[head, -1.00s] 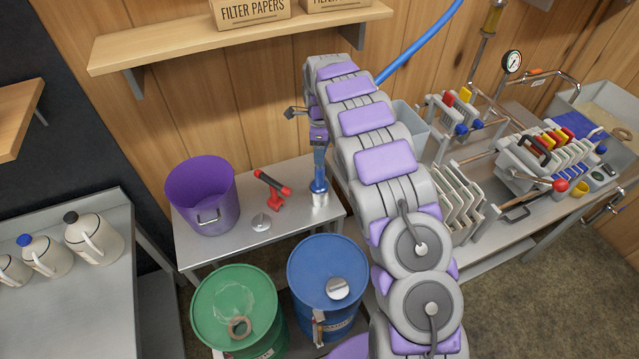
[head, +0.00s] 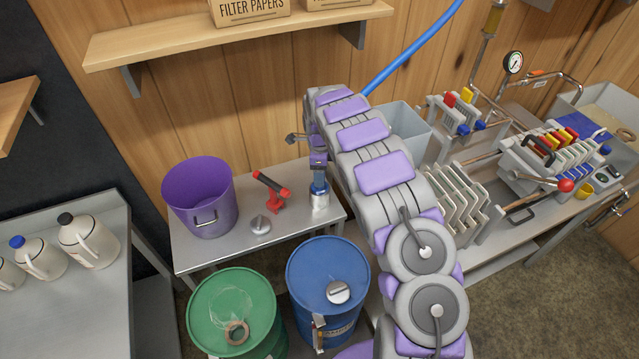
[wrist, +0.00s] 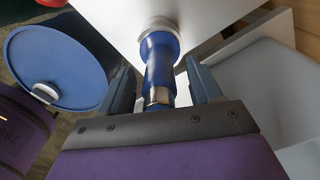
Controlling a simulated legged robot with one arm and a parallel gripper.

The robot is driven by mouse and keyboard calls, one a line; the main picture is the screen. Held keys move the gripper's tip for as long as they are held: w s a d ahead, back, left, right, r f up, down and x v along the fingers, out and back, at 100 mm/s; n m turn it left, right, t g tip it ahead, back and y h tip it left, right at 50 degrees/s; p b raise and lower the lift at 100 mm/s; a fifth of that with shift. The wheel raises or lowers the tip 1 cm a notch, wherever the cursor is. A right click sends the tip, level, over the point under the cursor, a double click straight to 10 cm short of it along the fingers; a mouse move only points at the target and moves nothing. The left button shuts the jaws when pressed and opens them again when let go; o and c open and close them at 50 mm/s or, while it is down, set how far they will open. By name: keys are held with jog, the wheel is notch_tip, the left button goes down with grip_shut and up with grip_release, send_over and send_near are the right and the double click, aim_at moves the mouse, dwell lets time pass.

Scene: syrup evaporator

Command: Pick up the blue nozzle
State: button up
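The blue nozzle (head: 320,189) stands upright with its silver end on the small metal table (head: 240,238), near that table's right side. In the wrist view the nozzle (wrist: 158,52) lies between the two fingers of my gripper (wrist: 161,72). A gap shows on each side of it, so the gripper is open around the nozzle and not closed on it. In the head view my gripper (head: 319,168) is right above the nozzle and hides its upper part.
A purple bucket (head: 198,180), a red and black tool (head: 272,190) and a silver cap (head: 261,224) share the table. Green (head: 230,300) and blue (head: 325,270) drums stand in front. A grey bin (head: 405,125) and a filter press (head: 465,200) are at the right.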

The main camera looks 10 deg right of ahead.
grip_shut()
dwell(0.4)
